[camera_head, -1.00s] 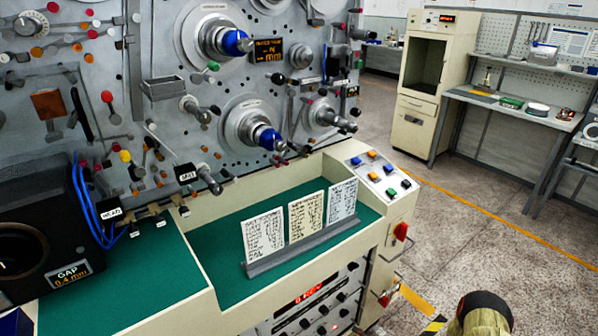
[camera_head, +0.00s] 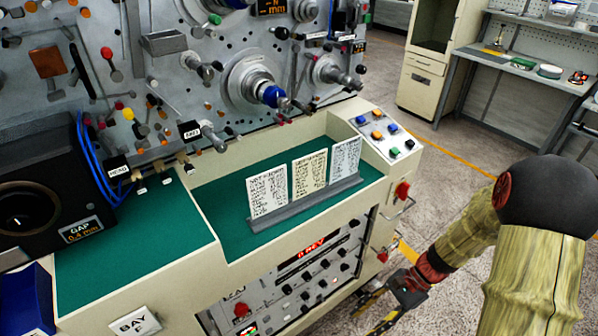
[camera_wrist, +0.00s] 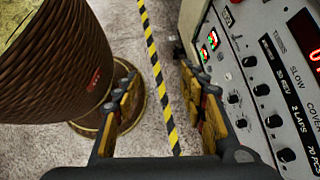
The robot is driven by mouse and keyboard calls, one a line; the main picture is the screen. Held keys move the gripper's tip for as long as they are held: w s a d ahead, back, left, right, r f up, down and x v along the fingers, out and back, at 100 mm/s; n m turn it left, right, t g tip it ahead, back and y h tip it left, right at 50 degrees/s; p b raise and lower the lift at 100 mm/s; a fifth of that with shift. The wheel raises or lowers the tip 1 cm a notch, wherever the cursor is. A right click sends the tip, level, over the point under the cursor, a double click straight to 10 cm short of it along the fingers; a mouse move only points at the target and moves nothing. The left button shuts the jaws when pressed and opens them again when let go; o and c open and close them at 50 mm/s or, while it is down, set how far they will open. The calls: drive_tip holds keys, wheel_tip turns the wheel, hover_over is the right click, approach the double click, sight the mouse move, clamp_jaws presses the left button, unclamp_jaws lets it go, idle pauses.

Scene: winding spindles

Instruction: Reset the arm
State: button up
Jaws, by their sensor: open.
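My arm comes in at the lower right of the head view, bent down beside the machine's front right corner. My gripper (camera_head: 375,303) hangs low in front of the machine's control panel (camera_head: 310,275). In the wrist view my gripper (camera_wrist: 160,95) has its two fingers spread apart with nothing between them. Floor and a yellow and black striped line (camera_wrist: 158,75) show through the gap. The panel, with knobs and lit indicators (camera_wrist: 211,40), is close to the right finger.
The cream machine bench has a green work surface (camera_head: 130,250) with three written cards (camera_head: 310,174) in a grey stand. A red knob (camera_head: 402,190) and handle project from the bench's right side. Open floor lies to the right.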

drive_tip(key=s+r+n+t+h, duration=0.2)
drive_tip(key=r+n+t, duration=0.1)
drive_tip(key=r, duration=0.7)
drive_tip(key=s+r+n+t+h+p, duration=0.1)
drive_tip(key=s+r+n+t+h, duration=0.2)
drive_tip(key=r, duration=0.8)
drive_tip(key=s+r+n+t+h+p, duration=0.1)
drive_tip(key=s+r+n+t+h, duration=0.1)
drive_tip(key=r+n, duration=0.4)
wheel_tip(320, 180, up, 5)
drive_tip(key=shift+s+d+r+n+t+h, duration=0.15)
drive_tip(key=shift+s+n+t+h, duration=0.2)
drive_tip(key=shift+h, duration=0.25)
